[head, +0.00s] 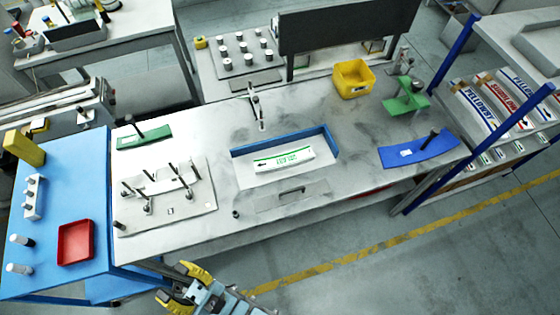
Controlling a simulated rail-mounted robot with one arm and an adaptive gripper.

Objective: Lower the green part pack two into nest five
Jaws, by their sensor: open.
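A white pack with green stripes and green print (280,159) lies in a shallow blue-walled recess (238,154) at the middle of the bench. A flat green plate with a black knob (146,137) lies at the bench's left back. No number is legible on either, so I cannot tell which is the green part pack two. No nest number is readable, so I cannot pick out nest five. My gripper (176,285), with yellow fingers, is open and empty at the bottom of the view, in front of the bench and apart from both.
A pale fixture plate with several upright pins (203,216) stands on the bench's left. A blue plate with a black knob (418,150), green stand (404,103) and yellow bin (353,80) are at right. A blue table with a red tray (76,243) adjoins on the left.

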